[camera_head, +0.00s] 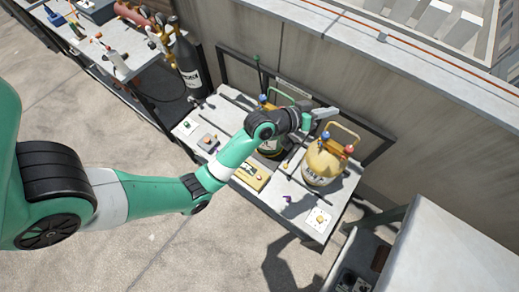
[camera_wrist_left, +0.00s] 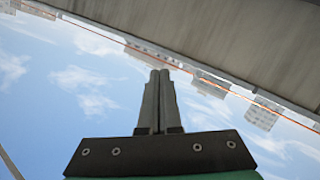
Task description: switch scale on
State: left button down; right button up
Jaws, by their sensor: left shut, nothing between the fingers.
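My left arm comes in from the left and reaches over the grey work table (camera_head: 277,207). My left gripper (camera_head: 328,114) is above the back of the table, close to the top of a yellow cylinder (camera_head: 323,163); whether they touch I cannot tell. In the left wrist view the gripper's two fingers (camera_wrist_left: 157,75) are shut together with nothing between them, against sky and a wall. I cannot clearly tell which item is the scale. My right gripper is not in view.
A second cylinder (camera_head: 268,146) stands partly behind my forearm. A yellow box (camera_head: 250,176) lies near the table's front edge. A black cylinder (camera_head: 189,65) stands left. A parapet wall (camera_head: 330,70) runs behind. A grey housing (camera_head: 440,245) is at lower right.

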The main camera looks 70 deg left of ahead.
pick_arm(q)
jog(key=s+a+f+n+g+b, duration=0.15)
jog(key=s+f+b, duration=0.25)
jog(key=f, duration=0.9)
jog(key=s+a+f+n+g+b, duration=0.1)
jog(key=s+a+f+g+b, duration=0.3)
jog(key=f, duration=0.8)
jog(key=n+y+b, duration=0.2)
jog(key=n+b, duration=0.1)
jog(key=b, duration=0.8)
send_over(259, 177)
jog(key=s, duration=0.1)
notch_tip(259, 177, down, 21)
jog(key=shift+d+r, duration=0.2)
jog(key=shift+d, duration=0.05)
jog(key=shift+s+f+g, duration=0.1)
jog(key=shift+g, duration=0.15)
notch_tip(259, 177, down, 8)
jog(key=b, duration=0.8)
jog(key=shift+f, duration=0.3)
jog(key=shift+f+h+b, duration=0.3)
jog(key=shift+f+b, duration=0.1)
jog(key=shift+b, duration=0.05)
